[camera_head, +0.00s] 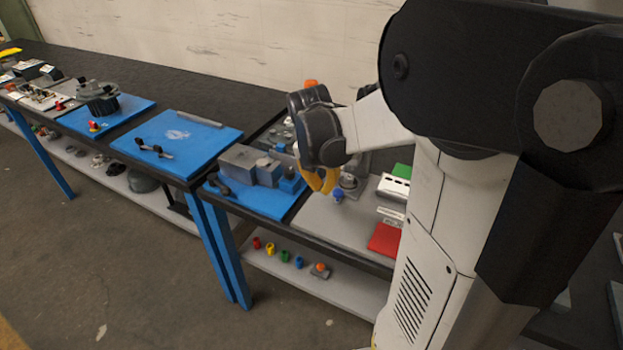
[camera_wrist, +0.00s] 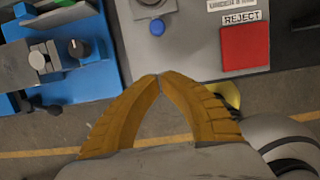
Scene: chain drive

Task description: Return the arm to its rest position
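My gripper (camera_head: 318,181) shows in the head view as yellow fingers under the dark wrist, hanging above the front part of the workbench. In the wrist view the two ribbed yellow fingers (camera_wrist: 160,76) lean together and meet at their tips. Nothing shows between them, so the gripper is shut and empty. My arm is bent, with its forearm reaching out to the left over the bench. Part of the gripper is hidden by the wrist in the head view.
A grey panel (camera_wrist: 190,68) with a red REJECT pad (camera_wrist: 244,48) and a blue knob (camera_wrist: 156,27) lies below the gripper. A blue station (camera_head: 262,203) with grey blocks is to the left. A lower shelf (camera_head: 335,290) holds small coloured parts. The floor in front is clear.

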